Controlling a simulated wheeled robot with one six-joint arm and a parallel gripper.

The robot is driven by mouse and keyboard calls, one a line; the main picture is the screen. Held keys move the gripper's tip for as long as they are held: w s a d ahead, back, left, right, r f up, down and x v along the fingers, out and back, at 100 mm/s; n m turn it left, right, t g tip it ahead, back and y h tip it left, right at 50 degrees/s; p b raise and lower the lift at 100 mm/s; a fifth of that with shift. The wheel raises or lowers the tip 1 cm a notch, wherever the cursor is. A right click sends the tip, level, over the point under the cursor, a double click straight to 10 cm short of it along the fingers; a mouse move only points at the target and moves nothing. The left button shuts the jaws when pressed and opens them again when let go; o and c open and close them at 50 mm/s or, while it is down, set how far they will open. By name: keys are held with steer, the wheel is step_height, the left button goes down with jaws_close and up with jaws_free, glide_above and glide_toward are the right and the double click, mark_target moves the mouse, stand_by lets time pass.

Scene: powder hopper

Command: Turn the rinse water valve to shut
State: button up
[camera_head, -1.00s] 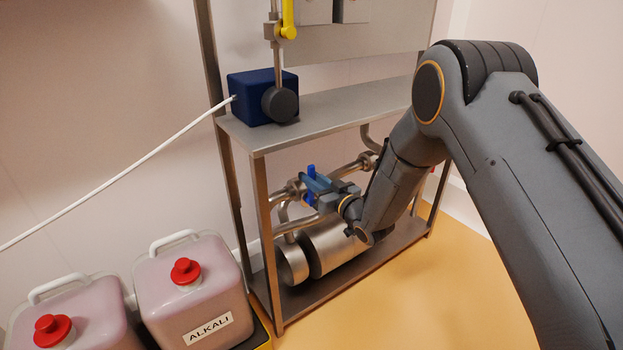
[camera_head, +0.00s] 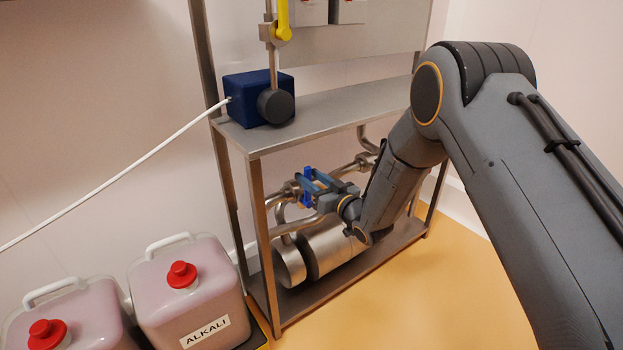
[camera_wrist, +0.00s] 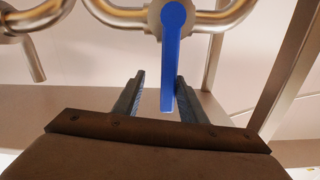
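The rinse water valve has a blue lever handle (camera_wrist: 171,60) on the steel pipe in the wrist view. The lever points down the picture, across the run of the pipe. In the head view the blue handle (camera_head: 307,173) shows beside my fingers under the shelf. My gripper (camera_wrist: 158,85) is open, and its two fingers stand apart with the lever's free end in the gap between them, as seen in the wrist view. The lever looks nearer the right finger; I cannot tell whether they touch. My gripper also shows in the head view (camera_head: 310,188).
Curved steel pipes (camera_wrist: 236,14) run close above the fingers. A steel frame post (camera_wrist: 290,65) stands at the right. A steel pump body (camera_head: 327,246) lies below on the lower shelf. A blue box (camera_head: 250,100) sits on the upper shelf. An alkali canister (camera_head: 190,285) stands front left.

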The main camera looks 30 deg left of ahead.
steer(key=v, duration=0.7)
steer(key=shift+s+d, duration=0.2)
steer(key=shift+d, duration=0.15)
stand_by(0.4)
